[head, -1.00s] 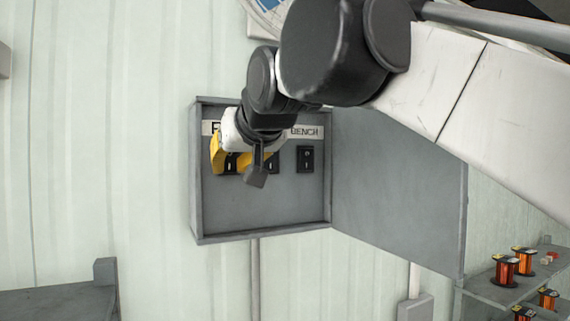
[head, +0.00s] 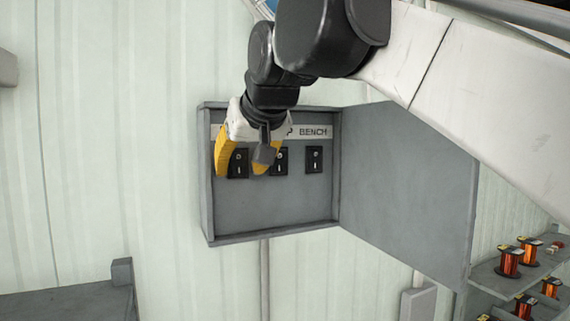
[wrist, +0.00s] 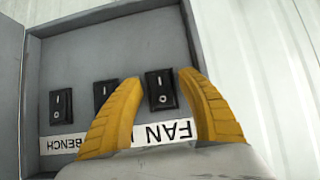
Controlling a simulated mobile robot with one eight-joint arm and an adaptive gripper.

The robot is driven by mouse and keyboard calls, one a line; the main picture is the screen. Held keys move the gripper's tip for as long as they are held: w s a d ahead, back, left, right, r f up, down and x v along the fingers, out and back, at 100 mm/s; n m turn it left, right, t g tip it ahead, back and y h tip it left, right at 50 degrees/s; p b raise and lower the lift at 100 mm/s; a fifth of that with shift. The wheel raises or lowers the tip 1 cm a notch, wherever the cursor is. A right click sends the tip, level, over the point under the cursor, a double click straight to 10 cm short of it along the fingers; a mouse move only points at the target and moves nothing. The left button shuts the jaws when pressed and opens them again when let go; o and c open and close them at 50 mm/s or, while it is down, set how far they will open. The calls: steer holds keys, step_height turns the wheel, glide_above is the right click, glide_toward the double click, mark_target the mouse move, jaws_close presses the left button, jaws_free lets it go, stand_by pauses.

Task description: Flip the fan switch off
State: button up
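The fan switch (wrist: 162,90) is a black rocker at the right of the row in the wrist view, where the picture is turned over and its FAN label (wrist: 168,132) reads upside down. In the head view the fan switch (head: 238,163) is the leftmost of three. My gripper (head: 241,171) is open, its yellow fingers pointing at the panel. In the wrist view my gripper (wrist: 160,75) has one finger on each side of the fan switch. I cannot tell whether a finger touches it. Which way the rocker is pressed is unclear.
The switches sit in a grey wall box (head: 270,205) with raised edges. A middle switch (head: 279,160) and a bench switch (head: 314,159) are beside the fan switch. The box door (head: 405,185) stands open to the right. Shelves with copper spools (head: 509,262) are at lower right.

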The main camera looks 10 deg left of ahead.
steer(key=shift+w, duration=0.15)
steer(key=v, duration=1.2)
steer(key=shift+f, duration=0.1)
